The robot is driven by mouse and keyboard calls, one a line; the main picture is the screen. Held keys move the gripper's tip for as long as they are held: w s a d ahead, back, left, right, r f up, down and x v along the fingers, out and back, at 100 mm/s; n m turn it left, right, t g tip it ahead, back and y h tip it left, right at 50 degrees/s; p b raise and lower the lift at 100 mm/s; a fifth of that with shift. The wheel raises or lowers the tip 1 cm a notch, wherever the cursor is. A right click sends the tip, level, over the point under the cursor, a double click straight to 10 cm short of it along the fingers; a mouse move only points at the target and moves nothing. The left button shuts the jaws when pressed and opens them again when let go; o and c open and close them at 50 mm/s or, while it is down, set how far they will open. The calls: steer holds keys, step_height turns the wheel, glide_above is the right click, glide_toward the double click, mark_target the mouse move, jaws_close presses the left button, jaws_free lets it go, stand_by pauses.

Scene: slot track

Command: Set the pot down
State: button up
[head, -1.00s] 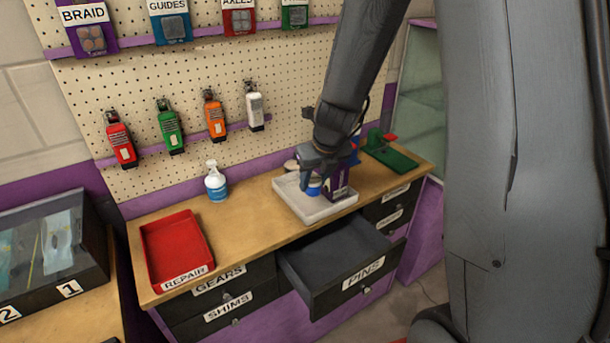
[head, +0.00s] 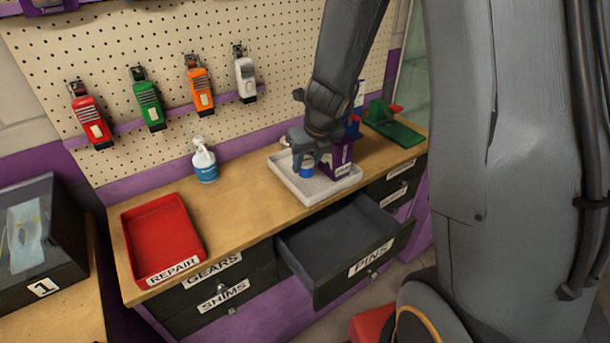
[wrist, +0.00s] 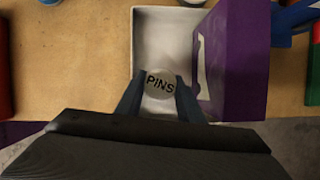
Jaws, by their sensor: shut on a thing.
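The pot (wrist: 160,82), with a round pale lid marked PINS in the wrist view, sits between the two fingers of my gripper (wrist: 158,88). My gripper is shut on it. In the head view the pot shows as a small blue body (head: 307,169) under my gripper (head: 305,160). It is over the pale tray (head: 285,183), inside its rim as seen from above. I cannot tell whether its base touches the tray floor. My fingers and wrist hide part of it.
A tall purple box (wrist: 232,60) stands close right of the pot. The drawer marked PINS (head: 345,240) is open below the tray. A red REPAIR tray (head: 160,240), white bottle (head: 205,163) and green tool (head: 395,130) share the bench. Bench between red and pale trays is clear.

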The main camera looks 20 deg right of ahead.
mark_target(306, 172)
steer(key=shift+f+b, duration=1.65)
steer(key=shift+f, duration=0.15)
steer(key=shift+f, duration=0.1)
steer(key=o, duration=0.8)
